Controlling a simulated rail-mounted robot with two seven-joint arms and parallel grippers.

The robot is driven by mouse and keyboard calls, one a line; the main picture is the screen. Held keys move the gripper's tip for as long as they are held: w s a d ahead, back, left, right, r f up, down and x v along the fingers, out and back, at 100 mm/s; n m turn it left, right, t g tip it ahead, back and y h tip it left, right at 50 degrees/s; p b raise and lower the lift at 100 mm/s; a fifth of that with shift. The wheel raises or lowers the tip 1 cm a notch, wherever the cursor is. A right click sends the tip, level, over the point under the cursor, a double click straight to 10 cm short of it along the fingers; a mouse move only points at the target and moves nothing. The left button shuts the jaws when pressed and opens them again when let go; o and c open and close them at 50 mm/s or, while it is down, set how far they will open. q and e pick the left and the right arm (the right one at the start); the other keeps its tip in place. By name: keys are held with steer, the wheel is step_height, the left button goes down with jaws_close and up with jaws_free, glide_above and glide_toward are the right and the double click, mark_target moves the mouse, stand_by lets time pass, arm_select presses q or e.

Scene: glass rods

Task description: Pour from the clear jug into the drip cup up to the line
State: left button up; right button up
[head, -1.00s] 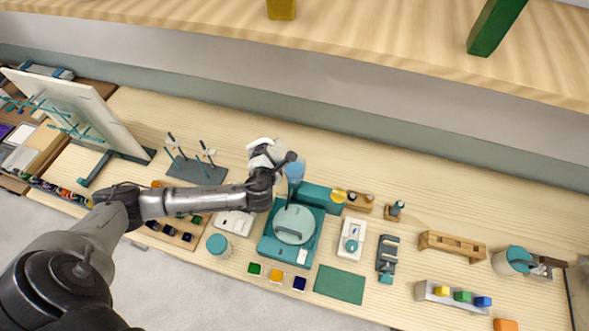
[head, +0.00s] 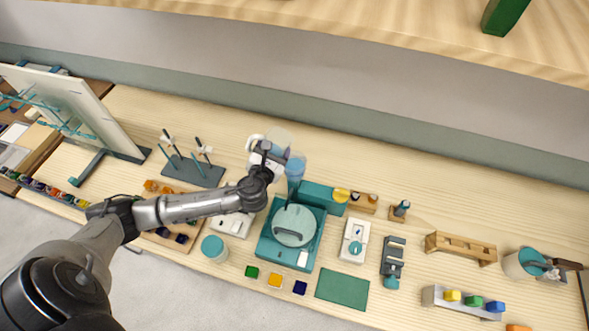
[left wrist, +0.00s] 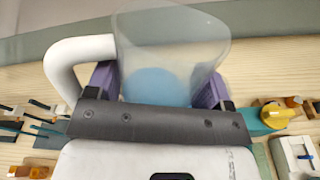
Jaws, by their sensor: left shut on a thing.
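My left gripper (head: 268,157) is shut on the clear jug (head: 279,138), just behind and left of the drip cup (head: 295,166) in the head view. In the left wrist view, the jug (left wrist: 178,45) stands between the purple fingers, with its white handle (left wrist: 62,70) at the left and blue liquid (left wrist: 156,86) low inside. The drip cup looks bluish and see-through, above the back of a teal machine (head: 263,243) with a round pale disc. Its line and fill level are too small to tell. No stream of liquid shows. My right gripper is not in view.
A grey stand with upright rods (head: 196,172) is left of my gripper. A shelf (head: 380,35) overhangs the back. The table behind the jug is clear.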

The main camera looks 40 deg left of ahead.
arm_select(q)
steer(key=shift+w+d+f+n+t+b, duration=0.15)
steer(key=shift+f+n+t+b, duration=0.1)
steer(key=shift+n+t+b, duration=0.25)
steer(key=shift+r+n, duration=0.2)
steer(key=shift+n, duration=0.1)
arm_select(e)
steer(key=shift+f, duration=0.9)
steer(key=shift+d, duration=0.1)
arm_select(q)
steer(key=shift+s+d+r+p, duration=0.2)
steer(key=shift+s+r+p, duration=0.1)
steer(key=shift+s+p, duration=0.15)
steer(key=r+p+v, duration=0.1)
steer(key=p+v, duration=0.5)
steer(key=v, duration=0.3)
steer(key=shift+r, duration=0.4)
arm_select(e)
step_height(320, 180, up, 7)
